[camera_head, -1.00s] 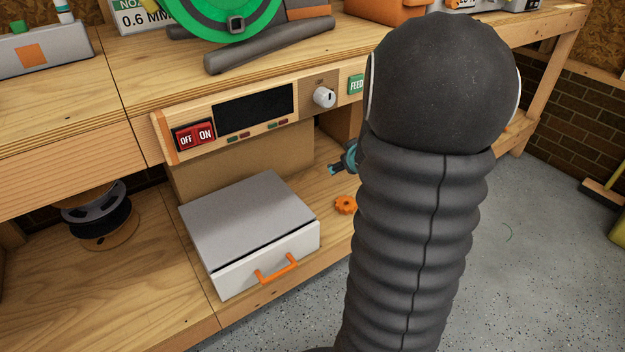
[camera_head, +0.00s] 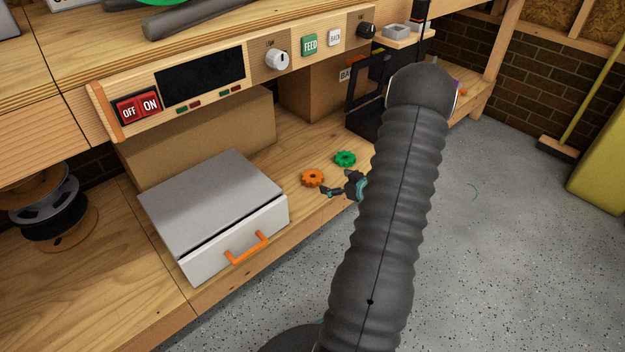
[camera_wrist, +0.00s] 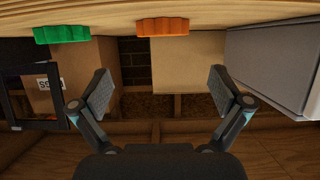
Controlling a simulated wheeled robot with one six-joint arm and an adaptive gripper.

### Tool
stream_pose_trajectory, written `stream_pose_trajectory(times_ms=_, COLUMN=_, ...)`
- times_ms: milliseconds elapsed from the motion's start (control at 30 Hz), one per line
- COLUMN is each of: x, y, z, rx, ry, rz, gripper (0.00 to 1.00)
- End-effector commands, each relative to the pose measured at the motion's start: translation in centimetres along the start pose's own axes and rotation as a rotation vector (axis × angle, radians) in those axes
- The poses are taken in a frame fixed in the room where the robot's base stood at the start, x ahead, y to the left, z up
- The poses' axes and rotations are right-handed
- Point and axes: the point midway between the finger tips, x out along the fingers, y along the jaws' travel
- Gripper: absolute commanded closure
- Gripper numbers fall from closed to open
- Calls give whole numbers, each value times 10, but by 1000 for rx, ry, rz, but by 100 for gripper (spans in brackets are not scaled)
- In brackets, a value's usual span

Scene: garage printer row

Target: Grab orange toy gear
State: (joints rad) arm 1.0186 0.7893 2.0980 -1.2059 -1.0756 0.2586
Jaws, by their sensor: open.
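The orange toy gear (camera_head: 312,177) lies flat on the lower wooden shelf, right of the grey drawer box. In the wrist view the orange gear (camera_wrist: 162,27) shows near the top edge, between and beyond the fingers. My gripper (camera_head: 332,190) is near the shelf's front edge, just right of and in front of the orange gear. In the wrist view my gripper (camera_wrist: 160,90) has its two fingers spread wide with nothing between them. My arm hides part of the shelf to the right.
A green gear (camera_head: 345,158) lies beside the orange one, behind my gripper. The grey drawer box (camera_head: 212,205) with an orange handle stands to the left. The control panel (camera_head: 215,80) overhangs the shelf. A black-framed item (camera_head: 362,85) stands at the right. Open floor lies in front.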

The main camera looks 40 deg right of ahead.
Motion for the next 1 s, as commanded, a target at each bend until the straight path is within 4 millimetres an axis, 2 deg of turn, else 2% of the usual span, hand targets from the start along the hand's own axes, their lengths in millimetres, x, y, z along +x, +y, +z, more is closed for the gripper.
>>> stream_pose_trajectory(times_ms=33, x=12, y=-1, z=2, rx=-2, ry=-1, rz=-4, gripper=0)
stream_pose_trajectory(times_ms=200, x=40, y=-1, z=1, rx=-3, ry=-1, rz=-1, gripper=0)
stream_pose_trajectory(times_ms=333, x=54, y=0, z=1, rx=-2, ry=-1, rz=-1, gripper=0)
stream_pose_trajectory(times_ms=567, x=63, y=-1, z=2, rx=0, ry=-2, rz=1, gripper=0)
stream_pose_trajectory(times_ms=900, x=106, y=-5, z=4, rx=-2, ry=-1, rz=0, gripper=0)
stream_pose_trajectory(times_ms=1000, x=111, y=-4, z=3, rx=-2, ry=-2, rz=1, gripper=0)
